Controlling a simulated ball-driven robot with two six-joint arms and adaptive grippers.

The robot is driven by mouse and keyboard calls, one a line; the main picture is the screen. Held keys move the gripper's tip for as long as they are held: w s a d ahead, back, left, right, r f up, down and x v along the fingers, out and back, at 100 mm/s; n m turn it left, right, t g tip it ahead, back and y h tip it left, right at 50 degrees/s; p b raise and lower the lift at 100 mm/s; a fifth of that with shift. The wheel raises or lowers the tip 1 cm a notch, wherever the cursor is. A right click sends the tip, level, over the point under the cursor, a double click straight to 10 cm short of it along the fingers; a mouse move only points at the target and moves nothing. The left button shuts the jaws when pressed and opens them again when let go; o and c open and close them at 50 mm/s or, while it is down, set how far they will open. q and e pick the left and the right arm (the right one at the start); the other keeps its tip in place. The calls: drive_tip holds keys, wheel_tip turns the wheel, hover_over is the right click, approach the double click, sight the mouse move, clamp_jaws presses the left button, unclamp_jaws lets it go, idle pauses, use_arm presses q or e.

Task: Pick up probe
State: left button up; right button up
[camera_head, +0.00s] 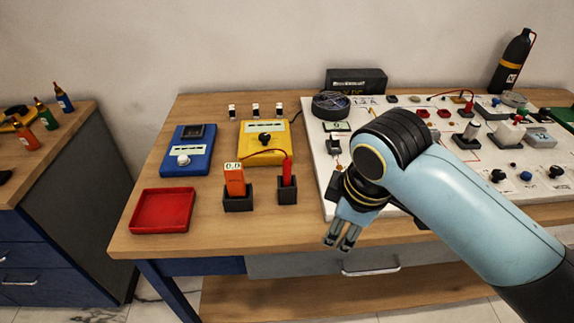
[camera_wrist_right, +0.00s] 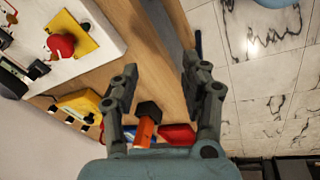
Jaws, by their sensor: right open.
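A red probe (camera_head: 287,183) stands upright in a small black holder (camera_head: 288,197) near the middle of the wooden table. A red wire joins it to an orange meter (camera_head: 235,180) with a 0.0 display, standing in a second black holder (camera_head: 238,204) to its left. My right gripper (camera_head: 342,238) is open, right of the probe and near the table's front edge, touching neither holder. In the wrist view its open fingers (camera_wrist_right: 158,72) have nothing between them, and the orange meter (camera_wrist_right: 143,132) shows below them. I cannot make out the probe there. My left gripper is not in view.
A red tray (camera_head: 162,211) lies at the table's front left. A blue meter (camera_head: 186,152) and a yellow meter (camera_head: 265,141) lie behind the holders. A white board (camera_head: 316,137) with electrical parts fills the right side. Bare wood is free before the holders.

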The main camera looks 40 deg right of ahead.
drive_tip(key=w+d+r+n+g, duration=0.1)
drive_tip(key=w+r+n, duration=0.3)
drive_tip(key=w+n, duration=0.5)
wheel_tip(320, 180, up, 4)
drive_tip(key=n+g+p, duration=0.1)
drive_tip(key=n+g, duration=0.1)
drive_tip(key=n, duration=0.7)
hover_over(287, 159)
drive_tip(key=shift+s+d+f+y, duration=0.1)
drive_tip(key=shift+s+d+y, duration=0.05)
drive_tip(key=shift+s+y, duration=0.25)
wheel_tip(287, 159, down, 5)
drive_tip(key=shift+r, duration=0.2)
drive_tip(key=f, duration=0.4)
drive_tip(key=w+f+p, duration=0.1)
drive_tip(key=f, duration=0.1)
clamp_jaws()
